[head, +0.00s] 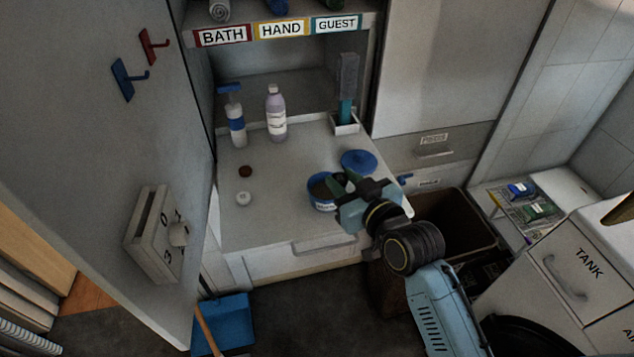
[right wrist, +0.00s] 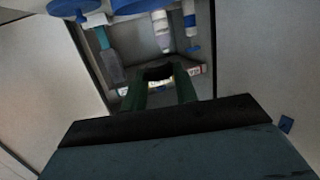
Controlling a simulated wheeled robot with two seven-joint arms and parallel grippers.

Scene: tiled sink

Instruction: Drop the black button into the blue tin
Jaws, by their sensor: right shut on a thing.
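The blue tin (head: 321,206) stands open on the white counter, with a pale label on its side. My right gripper (head: 340,183) is over the tin's right part in the head view and hides some of its rim. In the right wrist view its green fingers (right wrist: 158,76) are shut on a small dark piece, the black button (right wrist: 158,72). In the head view I cannot make the button out clearly. A blue round lid (head: 358,160) lies behind the gripper. My left gripper is not in view.
A brown button (head: 245,171) and a white button (head: 243,198) lie on the counter's left part. A pump bottle (head: 236,126) and a lilac bottle (head: 276,115) stand at the back. A dark bin (head: 458,225) is right of the counter.

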